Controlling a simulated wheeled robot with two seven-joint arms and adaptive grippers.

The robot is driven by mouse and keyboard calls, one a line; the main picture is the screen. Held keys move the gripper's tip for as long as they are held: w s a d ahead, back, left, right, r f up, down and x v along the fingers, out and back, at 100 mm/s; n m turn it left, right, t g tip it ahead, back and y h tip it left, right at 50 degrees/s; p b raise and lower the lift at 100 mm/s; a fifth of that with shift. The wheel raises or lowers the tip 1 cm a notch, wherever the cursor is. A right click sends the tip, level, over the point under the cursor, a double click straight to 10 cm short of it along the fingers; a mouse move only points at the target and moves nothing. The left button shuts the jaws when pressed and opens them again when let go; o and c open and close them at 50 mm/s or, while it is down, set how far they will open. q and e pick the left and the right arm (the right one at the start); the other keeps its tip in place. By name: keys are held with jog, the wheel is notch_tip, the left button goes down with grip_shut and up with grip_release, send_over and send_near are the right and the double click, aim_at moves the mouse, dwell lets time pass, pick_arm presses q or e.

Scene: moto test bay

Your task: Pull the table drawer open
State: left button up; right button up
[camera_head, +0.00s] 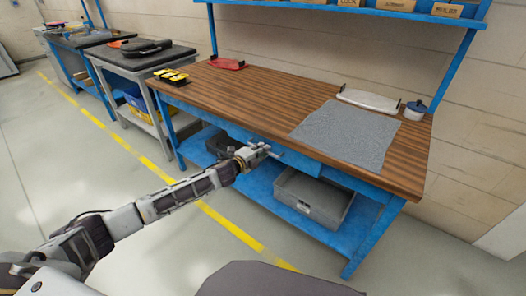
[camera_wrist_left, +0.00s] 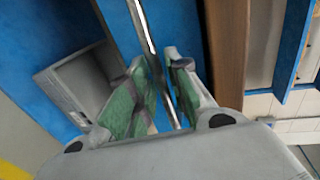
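The wooden-topped workbench (camera_head: 260,98) has a blue frame, and a blue drawer front (camera_head: 299,161) shows under its front edge. The drawer looks shut. The drawer handle is a shiny metal bar (camera_wrist_left: 152,50) in the left wrist view. My left gripper (camera_head: 267,150) is at the handle, just under the bench top. In the left wrist view its green-padded fingers (camera_wrist_left: 168,88) stand apart on either side of the bar. Small gaps seem to show beside the bar, so the fingers do not look closed on it. My right gripper is not in view.
A grey mat (camera_head: 347,133) lies on the bench top, with a blue-lidded pot (camera_head: 415,109) behind it. A grey crate (camera_head: 313,197) sits on the blue lower shelf. Another bench (camera_head: 140,62) stands at the left. The floor in front is clear.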

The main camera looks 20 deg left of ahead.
pick_arm(q)
jog(key=shift+w+d, duration=0.15)
jog(key=shift+w, duration=0.2)
grip_shut()
